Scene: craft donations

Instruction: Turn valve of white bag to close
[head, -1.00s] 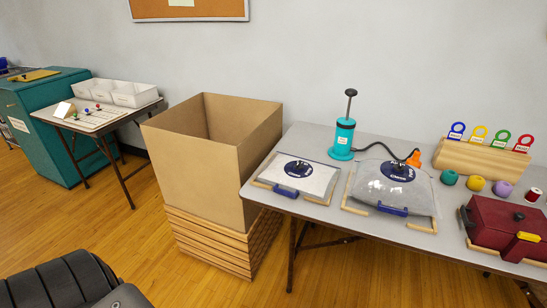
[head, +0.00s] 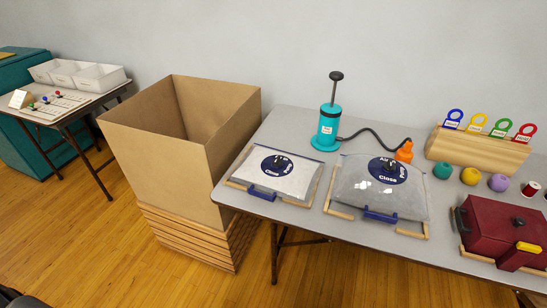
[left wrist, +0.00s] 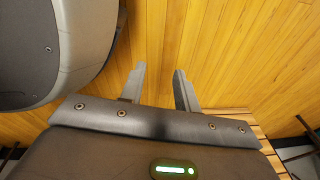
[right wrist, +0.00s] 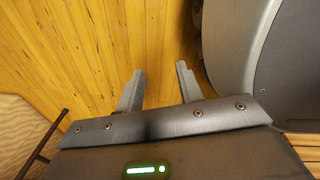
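Two bags in wooden frames lie on the grey table in the head view. The left one is a flat white bag (head: 254,180) with a blue valve disc (head: 287,166) and a black knob, and a blue clip at its front edge. The right one is a puffed-up light grey bag (head: 352,190) with a blue disc (head: 402,172) marked Air, Pump and Close, and a black knob. The exact knob settings are too small to tell. My left gripper (left wrist: 159,84) and right gripper (right wrist: 160,82) are open and empty over the wooden floor, away from the bags.
A teal pump (head: 328,125) with a hose to an orange nozzle (head: 404,151) stands behind the bags. A dark red box (head: 490,226) and several thread balls lie right. A large open cardboard box (head: 155,150) stands left of the table (head: 300,124). Floor in front is clear.

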